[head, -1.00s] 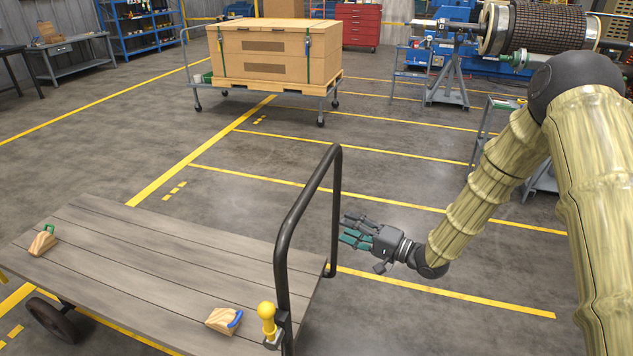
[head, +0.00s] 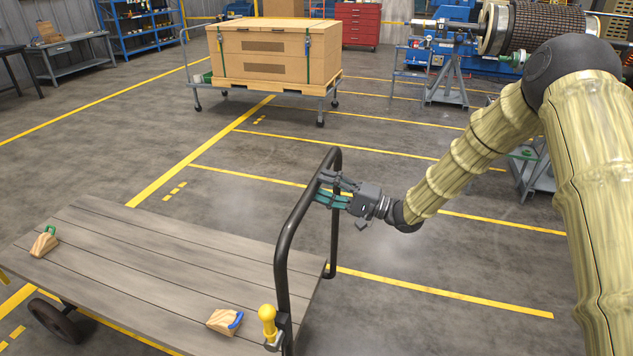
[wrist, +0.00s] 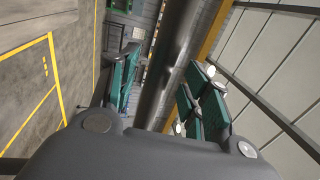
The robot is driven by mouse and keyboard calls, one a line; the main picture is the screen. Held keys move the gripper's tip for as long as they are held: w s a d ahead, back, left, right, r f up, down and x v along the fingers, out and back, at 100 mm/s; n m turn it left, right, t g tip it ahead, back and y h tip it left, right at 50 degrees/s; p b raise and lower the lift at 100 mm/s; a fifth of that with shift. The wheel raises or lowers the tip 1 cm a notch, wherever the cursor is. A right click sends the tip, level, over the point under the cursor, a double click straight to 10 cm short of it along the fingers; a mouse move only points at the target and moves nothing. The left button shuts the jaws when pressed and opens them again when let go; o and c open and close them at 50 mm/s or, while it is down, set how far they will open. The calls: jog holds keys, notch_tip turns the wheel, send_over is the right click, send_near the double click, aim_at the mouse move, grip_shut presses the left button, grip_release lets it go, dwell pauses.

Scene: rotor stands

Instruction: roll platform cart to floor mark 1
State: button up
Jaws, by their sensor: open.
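The platform cart (head: 150,262) stands at the lower left of the head view, with a grey plank deck and a dark tubular push handle (head: 284,253) at its right end. My gripper (head: 328,191) is open at the upper part of the handle. In the wrist view the handle bar (wrist: 176,55) runs between the spread green fingers (wrist: 160,90). I cannot tell whether they touch it. A yellow knob (head: 267,312) sits on a bracket low on the handle. Floor mark 1 cannot be told apart among the yellow floor markings (head: 175,191).
A second cart with a large wooden crate (head: 265,50) stands farther back. Rotor stands (head: 447,85) are at the upper right. The floor between is clear.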

jog(key=shift+x, duration=1.4)
grip_shut()
